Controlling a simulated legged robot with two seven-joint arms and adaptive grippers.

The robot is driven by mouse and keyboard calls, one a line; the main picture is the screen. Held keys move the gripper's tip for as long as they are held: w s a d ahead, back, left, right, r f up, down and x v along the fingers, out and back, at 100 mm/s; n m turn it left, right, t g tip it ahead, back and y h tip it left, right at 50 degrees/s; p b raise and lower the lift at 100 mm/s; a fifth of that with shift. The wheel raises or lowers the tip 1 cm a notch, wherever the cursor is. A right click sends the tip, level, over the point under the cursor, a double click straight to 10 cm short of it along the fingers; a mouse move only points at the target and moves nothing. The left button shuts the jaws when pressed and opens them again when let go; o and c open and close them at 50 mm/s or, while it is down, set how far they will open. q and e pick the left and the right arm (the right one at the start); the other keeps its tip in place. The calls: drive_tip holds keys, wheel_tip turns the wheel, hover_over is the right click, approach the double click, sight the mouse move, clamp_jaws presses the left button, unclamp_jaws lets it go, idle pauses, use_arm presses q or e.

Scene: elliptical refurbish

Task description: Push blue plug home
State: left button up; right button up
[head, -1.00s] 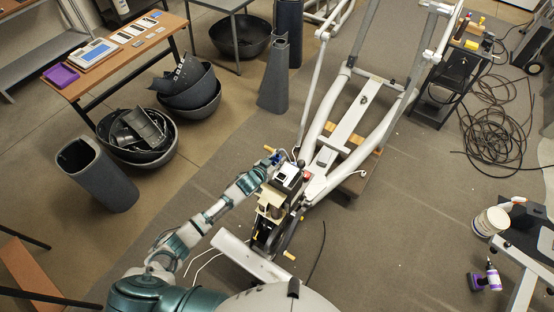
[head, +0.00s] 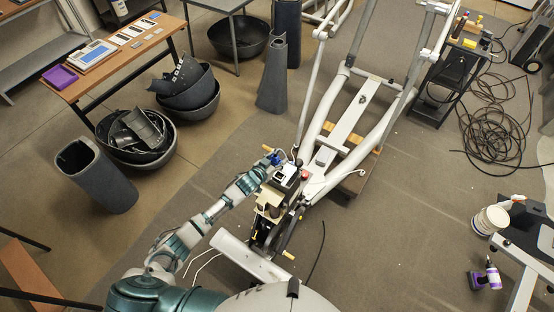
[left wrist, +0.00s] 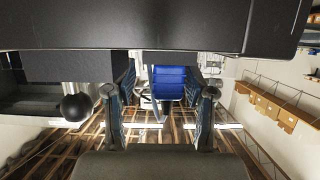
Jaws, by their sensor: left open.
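The blue plug (left wrist: 168,82) shows in the left wrist view between the two finger pads, beyond my palm. My left gripper (left wrist: 160,88) is open, with one finger on each side of the plug. I cannot tell whether either pad touches it. In the head view my left gripper (head: 270,159) is beside the top of the machine's drive unit (head: 270,205), and a small patch of blue shows there. The plug's far end and its socket are hidden. My right gripper is not in view.
The grey elliptical frame (head: 345,130) stretches back from the drive unit. Black bowls (head: 190,90) and upright dark covers (head: 97,178) stand at left. A coiled cable (head: 492,135) lies at right. The carpet between the frame and the bucket (head: 489,221) is mostly clear.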

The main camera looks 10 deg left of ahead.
use_arm(q)
drive_tip(key=shift+s+a+f, duration=0.15)
drive_tip(key=shift+a+f, duration=0.35)
drive_tip(key=shift+f, duration=0.1)
drive_tip(key=shift+s, duration=0.1)
drive_tip(key=shift+s+a+r, duration=0.1)
drive_tip(key=shift+s, duration=0.15)
drive_tip(key=r+v, duration=0.1)
drive_tip(key=v, duration=1)
drive_tip(key=shift+w+d, duration=0.2)
drive_tip(key=shift+d, duration=0.05)
drive_tip(key=shift+s+a, duration=0.1)
